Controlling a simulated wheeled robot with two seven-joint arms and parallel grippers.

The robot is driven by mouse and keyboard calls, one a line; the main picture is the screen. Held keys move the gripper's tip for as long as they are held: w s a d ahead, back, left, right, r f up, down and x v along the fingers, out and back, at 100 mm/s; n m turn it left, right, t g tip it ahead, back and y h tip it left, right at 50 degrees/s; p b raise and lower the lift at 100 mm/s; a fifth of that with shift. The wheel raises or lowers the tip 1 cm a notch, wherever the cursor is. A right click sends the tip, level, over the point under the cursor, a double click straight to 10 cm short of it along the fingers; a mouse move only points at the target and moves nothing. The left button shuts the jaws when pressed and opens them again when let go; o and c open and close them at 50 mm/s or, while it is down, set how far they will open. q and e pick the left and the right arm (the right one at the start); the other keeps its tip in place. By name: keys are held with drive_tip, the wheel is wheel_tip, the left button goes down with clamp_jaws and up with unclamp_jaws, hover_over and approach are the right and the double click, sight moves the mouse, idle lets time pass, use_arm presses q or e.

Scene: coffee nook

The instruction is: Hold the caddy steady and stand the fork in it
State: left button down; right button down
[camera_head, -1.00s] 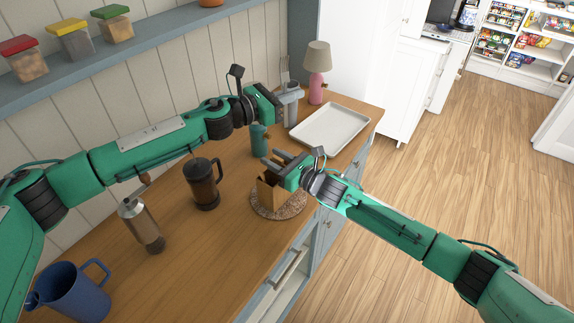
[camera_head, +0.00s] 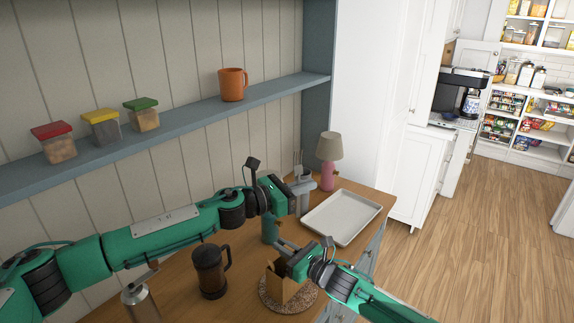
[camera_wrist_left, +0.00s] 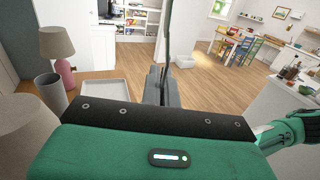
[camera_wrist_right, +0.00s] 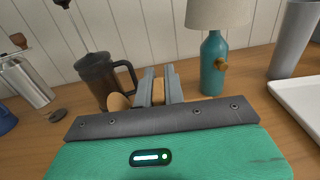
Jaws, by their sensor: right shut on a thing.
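The brown caddy (camera_head: 287,292) stands on a round woven mat (camera_head: 310,292) near the counter's front edge. My right gripper (camera_head: 281,255) is shut on the caddy's upper edge; in the right wrist view its brown wall (camera_wrist_right: 158,92) shows between the fingers. My left gripper (camera_head: 302,188) is farther back, above and beyond the caddy and apart from it. The thin dark fork (camera_wrist_left: 168,45) rises from between its nearly closed fingers in the left wrist view. The fork's lower end is hidden.
A teal lamp (camera_wrist_right: 213,65) stands close under my left gripper. A grey cup (camera_wrist_left: 50,92), a pink lamp (camera_head: 327,178) and a pale tray (camera_head: 342,217) stand at the far end. A coffee press (camera_head: 210,272) and metal grinder (camera_head: 140,303) are left of the caddy.

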drive_tip(key=c, duration=1.4)
unclamp_jaws()
